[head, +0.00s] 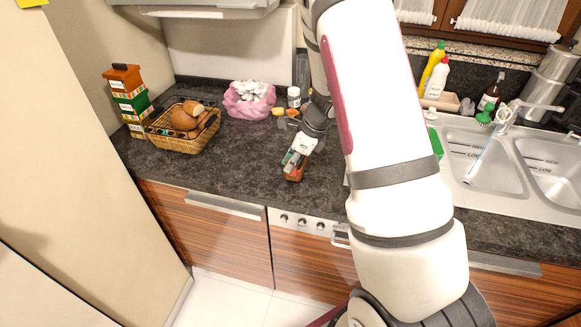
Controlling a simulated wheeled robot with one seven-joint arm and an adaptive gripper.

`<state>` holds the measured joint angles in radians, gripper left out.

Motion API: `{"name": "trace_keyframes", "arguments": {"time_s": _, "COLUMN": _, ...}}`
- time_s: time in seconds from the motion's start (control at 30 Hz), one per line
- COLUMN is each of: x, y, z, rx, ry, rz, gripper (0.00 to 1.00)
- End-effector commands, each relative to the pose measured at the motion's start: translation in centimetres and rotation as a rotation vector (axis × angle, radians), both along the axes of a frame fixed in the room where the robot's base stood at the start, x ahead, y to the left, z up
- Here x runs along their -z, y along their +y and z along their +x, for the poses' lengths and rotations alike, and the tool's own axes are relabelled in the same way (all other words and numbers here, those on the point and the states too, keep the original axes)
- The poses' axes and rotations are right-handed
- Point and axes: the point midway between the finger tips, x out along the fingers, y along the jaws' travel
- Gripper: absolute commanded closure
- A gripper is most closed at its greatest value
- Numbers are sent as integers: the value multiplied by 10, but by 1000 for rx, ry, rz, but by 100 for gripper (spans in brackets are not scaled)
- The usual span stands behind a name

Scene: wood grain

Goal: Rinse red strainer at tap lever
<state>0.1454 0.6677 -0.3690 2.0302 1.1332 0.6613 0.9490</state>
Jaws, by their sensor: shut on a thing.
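My gripper (295,164) is low over the dark counter near its front edge, left of my arm. It is shut on a small reddish thing (294,177). The thing is mostly hidden by the fingers, so I cannot tell whether it is the red strainer; no other red strainer shows. The gripper is far left of the tap and the sink.
The double sink (484,166) is at the right, partly behind my arm. A wicker basket (183,140), stacked boxes (129,97) and a pink bowl (248,105) stand on the left counter (230,160). Bottles (436,76) stand behind the sink. The counter left of my gripper is clear.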

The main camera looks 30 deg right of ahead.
Motion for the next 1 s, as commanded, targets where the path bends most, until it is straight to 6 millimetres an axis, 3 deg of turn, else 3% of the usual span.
{"name": "trace_keyframes", "arguments": {"time_s": 0.13, "x": -19, "y": 0, "z": 1, "rx": 0, "ry": -4, "rz": 1, "gripper": 100}}
{"name": "trace_keyframes", "arguments": {"time_s": 0.5, "x": -25, "y": 2, "z": -94, "rx": 5, "ry": -1, "rz": 2, "gripper": 100}}
{"name": "trace_keyframes", "arguments": {"time_s": 0.7, "x": -29, "y": 4, "z": -134, "rx": 3, "ry": -1, "rz": 2, "gripper": 100}}
{"name": "trace_keyframes", "arguments": {"time_s": 1.0, "x": -31, "y": 4, "z": -159, "rx": 0, "ry": -1, "rz": 1, "gripper": 100}}
